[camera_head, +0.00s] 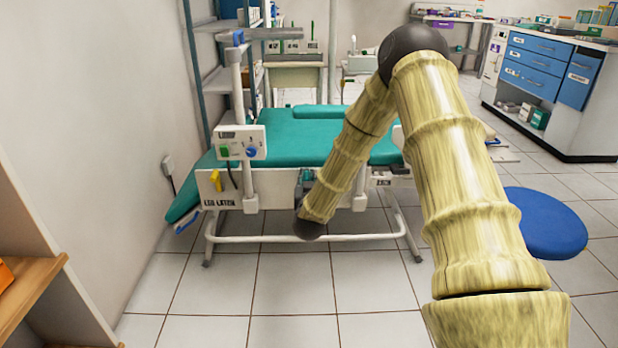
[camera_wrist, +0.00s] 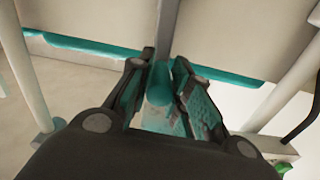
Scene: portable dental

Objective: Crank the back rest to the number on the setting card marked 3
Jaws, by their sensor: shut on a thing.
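My gripper (camera_wrist: 158,66) shows in the wrist view with its two dark, teal-padded fingers closed on a short teal cylinder (camera_wrist: 158,86), which looks like a crank handle under the couch edge. The couch has a section slanting down at the left (camera_head: 186,201); I cannot tell which section is the back rest. No number scale or card marked 3 can be read in either view.
A control box (camera_head: 238,143) with green and blue knobs stands at the couch's left. A blue round stool (camera_head: 545,222) is at the right. A wooden shelf (camera_head: 40,285) is near at the left. Blue-drawer cabinets (camera_head: 545,75) stand back right. The tiled floor in front is clear.

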